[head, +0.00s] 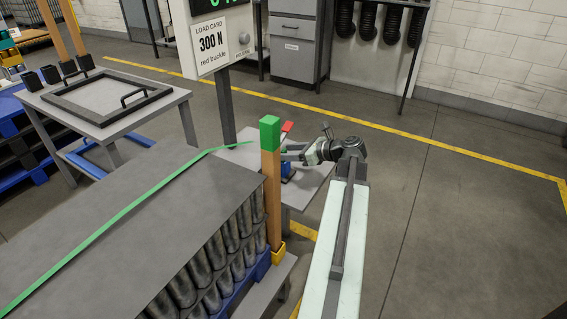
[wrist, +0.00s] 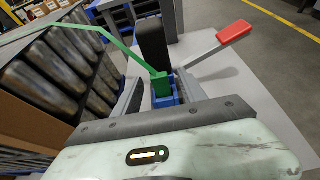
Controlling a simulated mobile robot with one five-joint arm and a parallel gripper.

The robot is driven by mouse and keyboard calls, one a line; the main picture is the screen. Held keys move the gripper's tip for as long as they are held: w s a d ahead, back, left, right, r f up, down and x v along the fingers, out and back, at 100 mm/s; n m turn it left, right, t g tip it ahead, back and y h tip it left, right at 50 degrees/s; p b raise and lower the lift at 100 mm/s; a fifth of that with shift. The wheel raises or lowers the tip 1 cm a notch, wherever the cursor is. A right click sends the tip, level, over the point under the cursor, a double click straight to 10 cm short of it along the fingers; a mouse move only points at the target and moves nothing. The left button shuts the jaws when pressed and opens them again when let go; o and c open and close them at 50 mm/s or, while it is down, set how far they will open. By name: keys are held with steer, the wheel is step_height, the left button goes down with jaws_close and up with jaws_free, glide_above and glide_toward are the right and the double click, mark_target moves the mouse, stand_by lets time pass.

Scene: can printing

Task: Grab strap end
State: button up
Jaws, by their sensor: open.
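The green strap (head: 105,218) crosses the grey top sheet of the can stack in the head view and runs behind the green-capped post. In the wrist view the strap (wrist: 118,45) comes down from the upper left to a green strap end (wrist: 161,86). The end sits at a blue buckle body (wrist: 172,99), partly hidden by my gripper. A lever with a red handle (wrist: 234,32) sticks out to the right. My gripper (wrist: 160,90) is open, with the strap end between its fingers; contact cannot be told.
The wooden post (head: 271,200) with a green cap stands at the stack's corner, close to my gripper. A load card (head: 212,41) reads 300 N, red buckle. A table with a dark frame (head: 105,95) is at the left. Floor on the right is clear.

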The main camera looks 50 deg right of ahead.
steer(key=shift+x, duration=1.2)
jaws_close()
steer(key=shift+r, duration=0.1)
